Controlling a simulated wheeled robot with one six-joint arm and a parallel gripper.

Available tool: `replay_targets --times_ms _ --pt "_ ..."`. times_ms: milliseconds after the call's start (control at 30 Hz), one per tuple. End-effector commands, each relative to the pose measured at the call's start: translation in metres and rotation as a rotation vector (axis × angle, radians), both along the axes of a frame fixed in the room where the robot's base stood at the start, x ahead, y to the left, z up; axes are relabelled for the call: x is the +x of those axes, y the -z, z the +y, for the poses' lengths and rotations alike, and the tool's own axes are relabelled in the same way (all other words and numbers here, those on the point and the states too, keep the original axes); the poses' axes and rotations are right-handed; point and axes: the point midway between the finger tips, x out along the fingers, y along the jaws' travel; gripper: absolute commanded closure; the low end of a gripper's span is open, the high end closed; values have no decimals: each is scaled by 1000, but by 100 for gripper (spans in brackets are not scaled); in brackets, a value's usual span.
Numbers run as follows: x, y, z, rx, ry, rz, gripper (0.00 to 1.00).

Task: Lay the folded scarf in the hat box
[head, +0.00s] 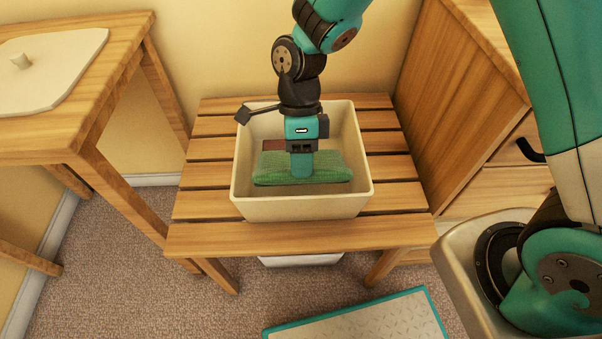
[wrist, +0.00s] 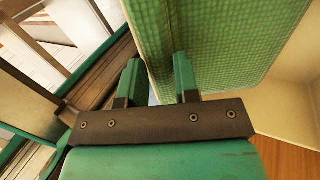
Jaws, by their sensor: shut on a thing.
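The hat box (head: 302,207) is a cream, open, square box on a slatted wooden bench. The folded scarf (head: 330,168) is green and knitted, and lies within the box's walls, lengthwise across the picture. My gripper (head: 302,170) points down into the box and is shut on the scarf. In the wrist view the scarf (wrist: 225,40) fills the upper middle, with its edge between my two fingers (wrist: 158,75). The box's inner wall (wrist: 292,98) shows at the right there. I cannot tell whether the scarf's underside touches the box floor.
A cream lid with a knob (head: 50,70) lies on the wooden table (head: 120,42) at left. A wooden cabinet (head: 450,110) stands close at right. A teal-edged mat (head: 365,320) lies on the carpet.

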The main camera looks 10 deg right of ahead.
Motion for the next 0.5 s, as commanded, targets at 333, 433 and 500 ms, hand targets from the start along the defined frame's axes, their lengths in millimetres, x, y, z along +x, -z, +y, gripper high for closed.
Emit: replay_targets --times_ms 333,433,500 --pt "0 41 0 -1 0 0 98" --pt "0 40 0 -1 0 0 98" --pt "0 40 0 -1 0 0 98"
